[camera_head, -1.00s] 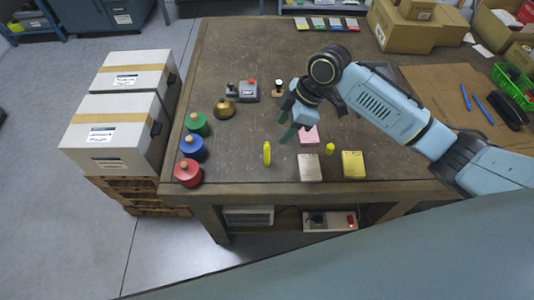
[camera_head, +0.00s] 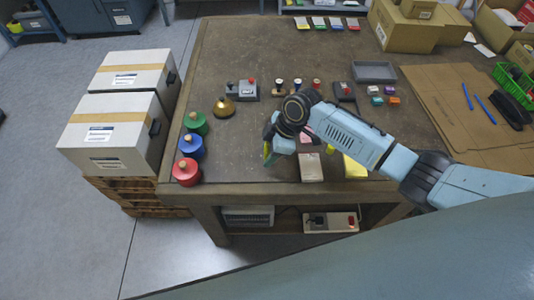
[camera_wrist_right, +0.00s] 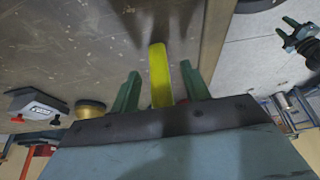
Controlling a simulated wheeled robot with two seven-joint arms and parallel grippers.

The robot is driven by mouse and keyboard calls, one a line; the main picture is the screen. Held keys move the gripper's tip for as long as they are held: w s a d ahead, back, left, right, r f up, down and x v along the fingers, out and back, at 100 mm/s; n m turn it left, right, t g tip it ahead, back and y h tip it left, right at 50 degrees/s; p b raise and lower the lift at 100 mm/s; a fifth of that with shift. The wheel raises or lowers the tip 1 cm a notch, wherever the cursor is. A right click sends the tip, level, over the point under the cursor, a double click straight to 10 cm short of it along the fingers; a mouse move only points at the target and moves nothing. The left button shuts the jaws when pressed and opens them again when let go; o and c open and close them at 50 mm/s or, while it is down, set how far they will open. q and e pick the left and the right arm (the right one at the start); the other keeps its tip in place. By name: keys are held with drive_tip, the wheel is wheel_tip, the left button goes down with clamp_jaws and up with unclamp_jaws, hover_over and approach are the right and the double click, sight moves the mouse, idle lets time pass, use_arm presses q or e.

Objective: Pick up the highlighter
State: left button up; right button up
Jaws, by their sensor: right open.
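The yellow highlighter (camera_head: 270,150) stands near the table's front edge, partly hidden by my right gripper (camera_head: 269,157) in the head view. In the right wrist view, the yellow highlighter (camera_wrist_right: 160,72) lies between the two green fingers of my right gripper (camera_wrist_right: 161,90). The fingers are open, with a gap visible on both sides of it. A small gripper with green fingers, apparently my left one (camera_wrist_right: 291,32), shows at the top right of the wrist view, away from the table; its opening is too small to judge. It is out of the head view.
Green (camera_head: 196,123), blue (camera_head: 192,146) and red (camera_head: 186,173) knobbed pieces stand left of the highlighter. A brass bell (camera_head: 224,107) is behind. A pale pad (camera_head: 312,168) and a yellow pad (camera_head: 355,168) lie to the right. The wooden table (camera_head: 235,165) is bare between knobbed pieces and highlighter.

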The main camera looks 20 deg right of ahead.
drive_tip(key=shift+c, duration=0.3)
clamp_jaws()
drive_tip(key=shift+r, duration=0.1)
